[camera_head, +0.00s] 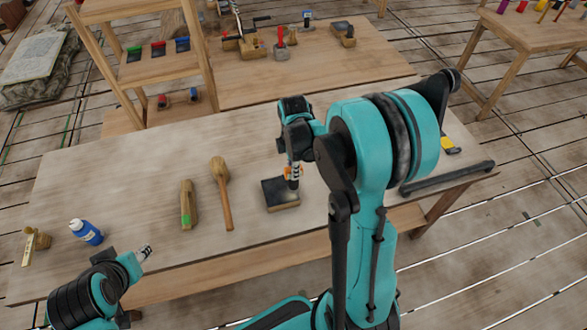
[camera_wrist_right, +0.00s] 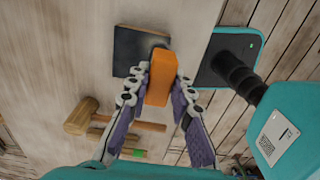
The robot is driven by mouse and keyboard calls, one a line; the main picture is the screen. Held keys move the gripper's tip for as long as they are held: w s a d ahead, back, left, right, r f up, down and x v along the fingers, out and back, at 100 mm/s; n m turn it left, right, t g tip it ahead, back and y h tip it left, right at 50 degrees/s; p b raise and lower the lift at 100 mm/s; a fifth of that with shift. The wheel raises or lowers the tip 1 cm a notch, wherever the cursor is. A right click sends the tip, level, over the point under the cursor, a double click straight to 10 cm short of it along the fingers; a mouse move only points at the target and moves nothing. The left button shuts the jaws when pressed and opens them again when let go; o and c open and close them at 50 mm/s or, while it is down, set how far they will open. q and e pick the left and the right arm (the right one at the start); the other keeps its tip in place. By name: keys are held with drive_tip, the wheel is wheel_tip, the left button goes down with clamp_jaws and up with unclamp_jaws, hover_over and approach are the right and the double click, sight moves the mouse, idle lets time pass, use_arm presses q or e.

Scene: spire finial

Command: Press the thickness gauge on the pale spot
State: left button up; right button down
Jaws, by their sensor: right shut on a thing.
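My right gripper (camera_head: 292,168) is shut on an orange thickness gauge (camera_wrist_right: 161,78), above the back right part of a dark-faced block (camera_head: 278,194). In the right wrist view, the dark face (camera_wrist_right: 130,50) lies just beyond the gauge, whose far end overlaps its right side. I cannot tell whether the gauge touches the face. The dark face looks slightly mottled, but I cannot make out a clear pale spot; the gauge and gripper hide part of it. My left gripper (camera_head: 145,252) is over the table's front left, away from the block; its opening is too small to judge.
A wooden mallet (camera_head: 222,190) and a brush-like wooden tool (camera_head: 188,203) lie left of the block. A blue bottle (camera_head: 86,232) and a small wooden tool (camera_head: 34,243) are at the far left. A dark bar (camera_head: 447,178) lies at the right edge. The table's middle left is clear.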

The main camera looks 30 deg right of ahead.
drive_tip(key=shift+f, duration=0.15)
idle(0.6)
drive_tip(key=shift+f+b, duration=2.1)
drive_tip(key=shift+f, duration=0.15)
drive_tip(key=c, duration=1.3)
unclamp_jaws()
drive_tip(key=shift+o, duration=0.2)
wheel_tip(320, 180, up, 12)
drive_tip(key=shift+r, duration=0.1)
drive_tip(key=s+a+f+m+t+b, duration=0.7)
drive_tip(key=s+a+m, duration=0.3)
drive_tip(key=m, duration=0.5)
drive_tip(key=shift+s+a+b, duration=0.3)
drive_tip(key=shift+s+b, duration=0.25)
drive_tip(key=shift+b, duration=0.3)
